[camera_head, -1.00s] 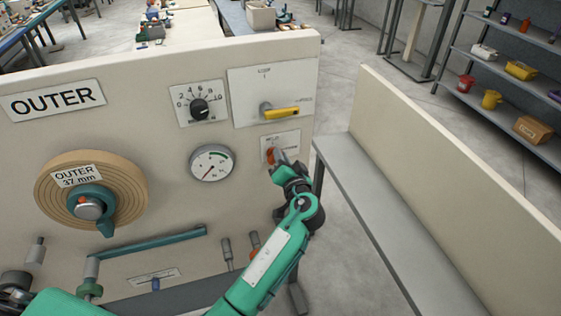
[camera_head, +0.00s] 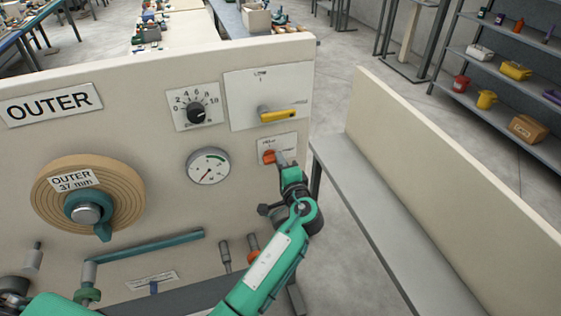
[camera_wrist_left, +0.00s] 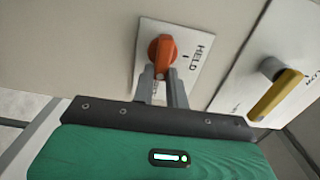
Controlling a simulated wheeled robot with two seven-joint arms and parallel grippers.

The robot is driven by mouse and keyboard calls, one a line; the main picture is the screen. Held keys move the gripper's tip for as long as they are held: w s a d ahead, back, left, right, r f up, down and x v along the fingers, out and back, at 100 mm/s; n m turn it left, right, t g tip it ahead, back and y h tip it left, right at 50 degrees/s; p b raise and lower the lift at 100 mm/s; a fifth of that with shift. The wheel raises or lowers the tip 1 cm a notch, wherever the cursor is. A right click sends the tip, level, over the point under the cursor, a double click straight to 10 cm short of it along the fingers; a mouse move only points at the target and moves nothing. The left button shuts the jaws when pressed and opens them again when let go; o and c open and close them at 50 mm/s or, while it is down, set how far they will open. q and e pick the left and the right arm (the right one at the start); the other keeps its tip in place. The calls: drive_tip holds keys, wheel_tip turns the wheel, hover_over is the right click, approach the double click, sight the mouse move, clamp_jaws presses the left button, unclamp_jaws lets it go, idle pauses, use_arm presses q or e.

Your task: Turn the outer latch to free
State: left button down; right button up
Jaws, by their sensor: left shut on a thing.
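The outer latch is an orange knob (camera_head: 269,157) on a small white plate (camera_head: 287,144), on the cream panel below the yellow lever. In the left wrist view the orange latch (camera_wrist_left: 161,52) stands upright in the picture, and the word HELD is readable to its right. Lettering below the latch is partly hidden by the fingers. My left gripper (camera_head: 277,159) reaches up to the latch from below. In the left wrist view its two grey fingers (camera_wrist_left: 162,80) are closed on the lower part of the latch. My right gripper is not in view.
The yellow lever (camera_head: 279,115) sits just above the latch, the gauge (camera_head: 208,166) to its left. A black dial (camera_head: 196,112), the OUTER spool (camera_head: 120,190) and a teal bar (camera_head: 150,246) are farther left. A grey bench (camera_head: 375,215) is right of the panel.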

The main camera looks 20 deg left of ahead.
use_arm(q)
drive_tip(key=shift+f+m, duration=0.1)
drive_tip(key=shift+m, duration=0.2)
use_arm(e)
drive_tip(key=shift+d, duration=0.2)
use_arm(q)
drive_tip(key=c, duration=1.4)
unclamp_jaws()
drive_tip(key=shift+f, duration=0.1)
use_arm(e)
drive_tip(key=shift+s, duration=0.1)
